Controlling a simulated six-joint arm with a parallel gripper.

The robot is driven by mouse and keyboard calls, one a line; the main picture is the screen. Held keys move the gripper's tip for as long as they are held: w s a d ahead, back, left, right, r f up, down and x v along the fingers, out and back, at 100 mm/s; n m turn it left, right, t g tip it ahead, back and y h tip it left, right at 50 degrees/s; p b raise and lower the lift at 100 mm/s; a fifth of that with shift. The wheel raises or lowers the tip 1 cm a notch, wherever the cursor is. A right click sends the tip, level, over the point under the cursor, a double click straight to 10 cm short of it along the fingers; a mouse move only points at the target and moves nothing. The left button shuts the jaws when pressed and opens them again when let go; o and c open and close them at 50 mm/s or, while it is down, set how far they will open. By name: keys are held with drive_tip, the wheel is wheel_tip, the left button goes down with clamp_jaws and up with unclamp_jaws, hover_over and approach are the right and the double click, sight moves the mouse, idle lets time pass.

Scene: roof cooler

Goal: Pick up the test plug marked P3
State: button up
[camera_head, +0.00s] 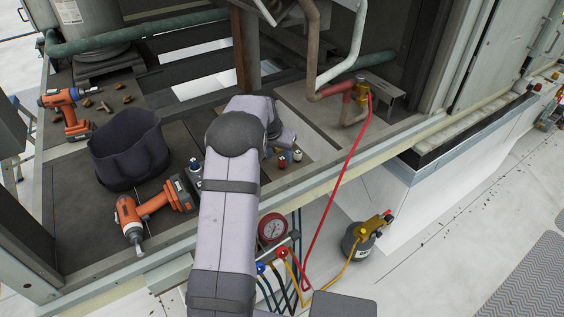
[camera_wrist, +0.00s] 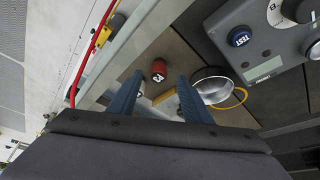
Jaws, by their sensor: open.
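In the wrist view a small red plug (camera_wrist: 159,66) with a white end stands between and just beyond my fingertips. Its white end carries a dark mark, too small to read surely as P3. My gripper (camera_wrist: 160,77) is open, its two blue fingers on either side of the plug in the picture, with nothing held. I cannot tell the depth gap. My fingers are hidden there by my arm.
A dark bag (camera_head: 128,150), two orange drills (camera_head: 150,205) (camera_head: 68,105) and a red hose (camera_head: 342,190) lie around my arm.

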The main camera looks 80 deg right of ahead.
sight(282, 159)
drive_tip(key=shift+p+x, duration=1.2)
drive_tip(key=shift+x, duration=1.2)
drive_tip(key=shift+s, duration=0.15)
clamp_jaws()
